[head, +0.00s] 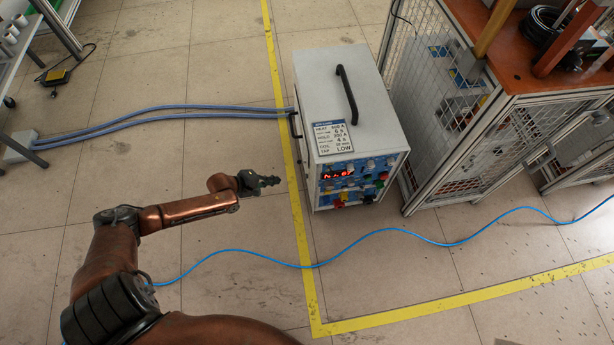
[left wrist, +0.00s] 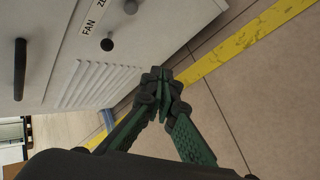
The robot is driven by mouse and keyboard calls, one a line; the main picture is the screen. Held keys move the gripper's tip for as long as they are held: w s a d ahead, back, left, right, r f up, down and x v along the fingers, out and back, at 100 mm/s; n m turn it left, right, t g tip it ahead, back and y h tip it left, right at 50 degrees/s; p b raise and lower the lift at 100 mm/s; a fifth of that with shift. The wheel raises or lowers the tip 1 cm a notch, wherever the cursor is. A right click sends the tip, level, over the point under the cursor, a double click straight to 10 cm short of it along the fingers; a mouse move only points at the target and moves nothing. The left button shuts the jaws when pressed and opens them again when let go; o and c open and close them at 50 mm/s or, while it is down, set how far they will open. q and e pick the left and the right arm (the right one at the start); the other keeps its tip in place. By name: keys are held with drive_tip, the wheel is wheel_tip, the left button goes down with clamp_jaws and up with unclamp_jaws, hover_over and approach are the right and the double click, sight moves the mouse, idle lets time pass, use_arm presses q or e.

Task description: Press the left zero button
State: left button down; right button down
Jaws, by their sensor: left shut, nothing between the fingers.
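The induction heater (head: 330,92) is a white box on the floor with a blue front panel and a red display. In the left wrist view its white side wall (left wrist: 60,45) shows a "FAN" label with a dark round button (left wrist: 107,44) beside it. Another dark button (left wrist: 130,6) is near the top edge, beside a label cut off after "ZE". My left gripper (head: 270,181) is left of the heater in the head view, apart from it. It also shows in the left wrist view (left wrist: 161,76), shut and empty, below the buttons. The head view does not show these buttons.
A dark handle (left wrist: 20,70) and vent slots (left wrist: 98,85) are on the side wall. Blue hoses (head: 160,112) run to the heater from the left. A blue cable (head: 390,231) crosses the floor. A mesh-sided bench (head: 440,130) stands right of the heater.

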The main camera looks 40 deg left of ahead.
use_arm(q)
drive_tip(key=w+d, duration=0.5)
drive_tip(key=w, duration=0.1)
drive_tip(key=shift+w+d, duration=0.3)
drive_tip(key=shift+d, duration=0.05)
idle(0.4)
drive_tip(key=shift+w+d, duration=0.1)
idle(1.0)
drive_tip(key=shift+w+d, duration=0.15)
drive_tip(key=shift+w, duration=0.1)
drive_tip(key=shift+w+d, duration=0.35)
idle(1.0)
drive_tip(key=shift+s+a+p, duration=0.35)
drive_tip(key=shift+s+a, duration=0.2)
drive_tip(key=shift+s, duration=0.15)
drive_tip(key=shift+s+a, duration=1.65)
drive_tip(key=shift+s, duration=0.25)
